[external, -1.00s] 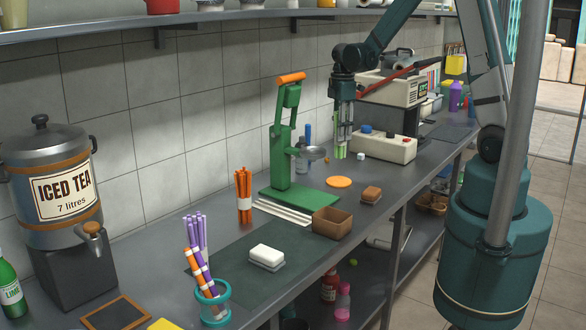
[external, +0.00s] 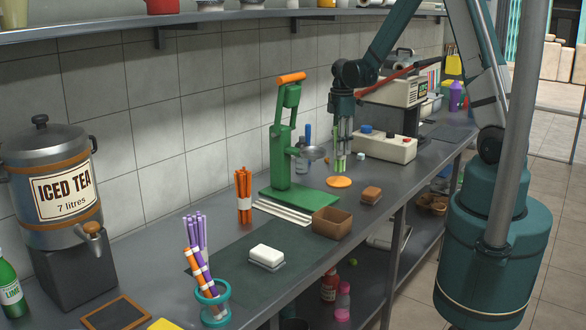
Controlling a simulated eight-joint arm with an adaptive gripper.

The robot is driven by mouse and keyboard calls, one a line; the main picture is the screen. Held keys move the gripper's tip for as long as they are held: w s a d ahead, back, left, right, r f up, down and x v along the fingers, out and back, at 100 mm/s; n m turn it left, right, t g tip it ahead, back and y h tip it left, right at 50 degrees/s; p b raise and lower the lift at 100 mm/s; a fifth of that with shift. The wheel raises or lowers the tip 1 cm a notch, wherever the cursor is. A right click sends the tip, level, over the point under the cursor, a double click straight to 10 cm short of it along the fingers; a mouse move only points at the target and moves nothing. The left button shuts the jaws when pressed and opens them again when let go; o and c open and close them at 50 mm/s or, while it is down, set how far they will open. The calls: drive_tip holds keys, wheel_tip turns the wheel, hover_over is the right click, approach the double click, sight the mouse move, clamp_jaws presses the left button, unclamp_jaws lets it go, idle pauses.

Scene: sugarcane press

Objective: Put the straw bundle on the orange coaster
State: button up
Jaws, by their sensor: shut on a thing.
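My gripper (external: 341,143) is shut on a green straw bundle (external: 339,165) and holds it roughly upright. The bundle's lower end shows just over the far part of the orange coaster (external: 339,182). I cannot tell whether it touches the coaster. The coaster is a flat round disc lying on the counter, with nothing else on it. The gripper's fingers partly hide the upper part of the bundle.
A green press (external: 284,150) stands left of my gripper, its tray close by. A cream box (external: 384,147) sits behind right. Orange straws (external: 244,190) and purple straws (external: 196,235) stand at left. A brown box (external: 332,220) and a brush (external: 371,195) lie in front.

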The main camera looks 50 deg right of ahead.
drive_tip(key=shift+f, duration=0.1)
drive_tip(key=shift+f, duration=2)
drive_tip(key=shift+f+b, duration=0.2)
drive_tip(key=shift+b, duration=0.1)
drive_tip(key=o, duration=0.9)
drive_tip(key=shift+r, duration=0.15)
drive_tip(key=shift+r+p, duration=0.45)
drive_tip(key=shift+r, duration=5.65)
